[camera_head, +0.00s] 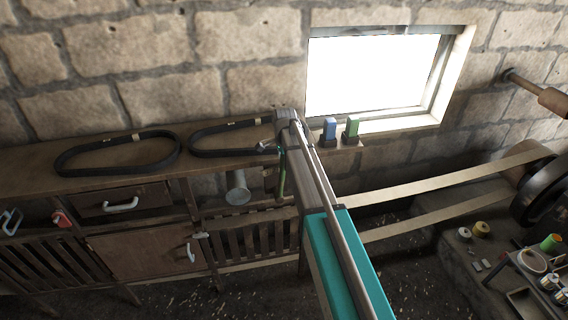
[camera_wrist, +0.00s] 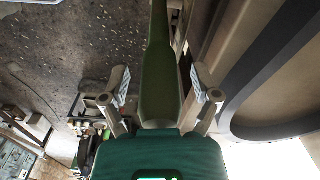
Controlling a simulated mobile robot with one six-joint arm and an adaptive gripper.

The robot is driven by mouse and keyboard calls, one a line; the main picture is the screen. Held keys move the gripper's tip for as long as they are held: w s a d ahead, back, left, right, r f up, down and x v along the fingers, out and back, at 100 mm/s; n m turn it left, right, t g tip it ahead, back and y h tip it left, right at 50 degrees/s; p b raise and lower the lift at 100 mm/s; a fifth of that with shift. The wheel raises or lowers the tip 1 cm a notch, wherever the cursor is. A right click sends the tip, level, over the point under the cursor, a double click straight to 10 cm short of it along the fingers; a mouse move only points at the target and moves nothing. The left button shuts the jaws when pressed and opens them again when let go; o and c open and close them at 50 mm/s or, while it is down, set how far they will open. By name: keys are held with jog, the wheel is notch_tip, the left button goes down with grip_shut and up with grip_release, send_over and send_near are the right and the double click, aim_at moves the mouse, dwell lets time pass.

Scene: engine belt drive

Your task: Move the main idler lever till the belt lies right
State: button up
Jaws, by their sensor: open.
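A green lever handle (camera_wrist: 160,75) runs up the middle of the wrist view, between the fingers of my gripper (camera_wrist: 160,84). The fingers are open, one on each side, with a gap to the handle. In the head view my gripper (camera_head: 268,147) is small at the end of my arm, by the cabinet's right end. A thin green lever (camera_head: 282,176) hangs just below it. The pale drive belt (camera_head: 440,184) runs in two strands to a dark wheel (camera_head: 543,192) at the right. Its left end is hidden behind my arm, so how it lies there cannot be told.
Two black belts (camera_head: 118,171) lie on the wooden cabinet (camera_head: 75,190) at the left. Blue (camera_head: 330,129) and green (camera_head: 351,128) items stand by the window. Spools (camera_head: 481,229) and small parts sit on the bench at lower right. A black band (camera_wrist: 262,85) curves at the right of the wrist view.

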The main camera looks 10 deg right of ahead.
grip_shut()
dwell(0.4)
jog(key=shift+d, duration=0.1)
